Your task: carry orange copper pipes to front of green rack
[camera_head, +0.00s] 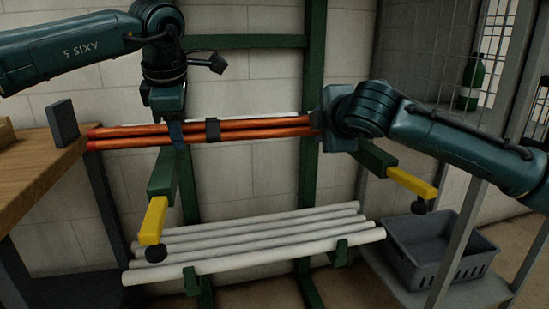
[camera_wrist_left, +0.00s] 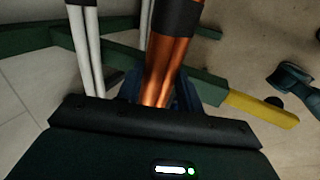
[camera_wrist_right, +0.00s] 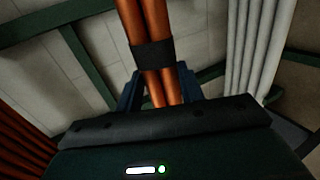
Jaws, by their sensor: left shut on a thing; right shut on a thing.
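The orange copper pipes (camera_head: 250,129) are a bundle strapped with a black band (camera_head: 212,132), held roughly level across the front of the green rack (camera_head: 313,60). My left gripper (camera_head: 176,134) is shut on the bundle left of the band. My right gripper (camera_head: 319,120) is shut on it near its right end. The bundle also shows between the fingers in the left wrist view (camera_wrist_left: 165,70) and the right wrist view (camera_wrist_right: 152,50). The rack's upper arms, with yellow tips (camera_head: 152,220) (camera_head: 412,183), reach forward below the bundle. The pipe's right end is hidden by my right gripper.
White pipes (camera_head: 255,240) lie on the rack's lower arms. A wooden bench (camera_head: 40,165) with a dark block (camera_head: 62,121) stands left, close to the bundle's left end. A grey crate (camera_head: 440,250) and a metal shelf with a green bottle (camera_head: 472,82) stand right.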

